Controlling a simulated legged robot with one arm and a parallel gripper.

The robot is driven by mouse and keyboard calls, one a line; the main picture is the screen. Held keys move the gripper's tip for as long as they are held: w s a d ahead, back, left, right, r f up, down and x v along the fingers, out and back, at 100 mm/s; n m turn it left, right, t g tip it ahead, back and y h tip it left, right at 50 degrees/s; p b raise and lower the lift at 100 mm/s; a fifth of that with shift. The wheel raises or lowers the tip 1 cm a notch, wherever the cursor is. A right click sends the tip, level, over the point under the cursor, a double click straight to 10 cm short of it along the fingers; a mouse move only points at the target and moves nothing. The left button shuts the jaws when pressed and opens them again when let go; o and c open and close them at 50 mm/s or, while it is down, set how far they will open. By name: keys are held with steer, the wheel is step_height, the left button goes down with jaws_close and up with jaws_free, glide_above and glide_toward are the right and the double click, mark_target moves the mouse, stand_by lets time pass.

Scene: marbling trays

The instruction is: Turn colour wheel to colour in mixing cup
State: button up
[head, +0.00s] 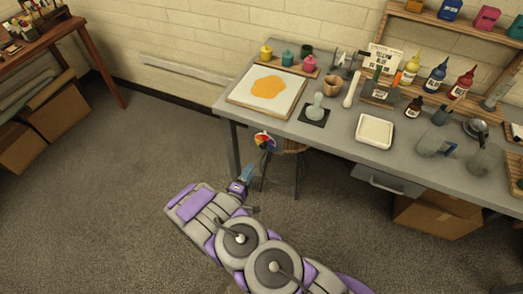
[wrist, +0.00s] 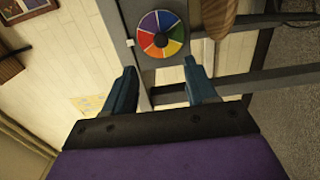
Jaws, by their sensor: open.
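The colour wheel (head: 265,140) is a small disc with coloured wedges on the front of the grey worktable, below its edge. The wrist view shows it larger (wrist: 160,34), with red, orange, yellow, green, blue and purple wedges around a dark hub. My gripper (head: 247,174) is below and left of the wheel in the head view. In the wrist view its two blue fingers (wrist: 160,72) are apart with nothing between them, and the wheel lies beyond the tips. A wooden cup (head: 332,86) stands on the table; whether it is the mixing cup, and its contents, I cannot tell.
A white tray with an orange patch (head: 241,97) lies on the table's left part. A grey-green vessel (head: 316,114), an empty cream tray (head: 360,140) and several paint bottles share the tabletop. A stool (head: 293,147) stands under the table. Open floor lies to the left.

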steer(key=b, duration=0.2)
glide_toward(262, 148)
steer(key=w, duration=0.4)
steer(key=w+d, duration=0.1)
steer(key=w, duration=0.1)
steer(key=w+d+b, duration=0.1)
steer(key=w+d, duration=0.1)
steer(key=shift+w+d+r, duration=0.15)
steer(key=shift+w+d, duration=0.05)
steer(key=shift+w, duration=0.1)
steer(key=shift+a, duration=0.45)
steer(key=shift+c, duration=0.2)
steer(key=shift+d, duration=0.35)
steer(key=c, duration=1)
steer(key=shift+a, duration=0.1)
steer(key=shift+s+m+p, duration=0.1)
steer(key=shift+m+p, duration=0.2)
steer(key=shift+p, duration=0.05)
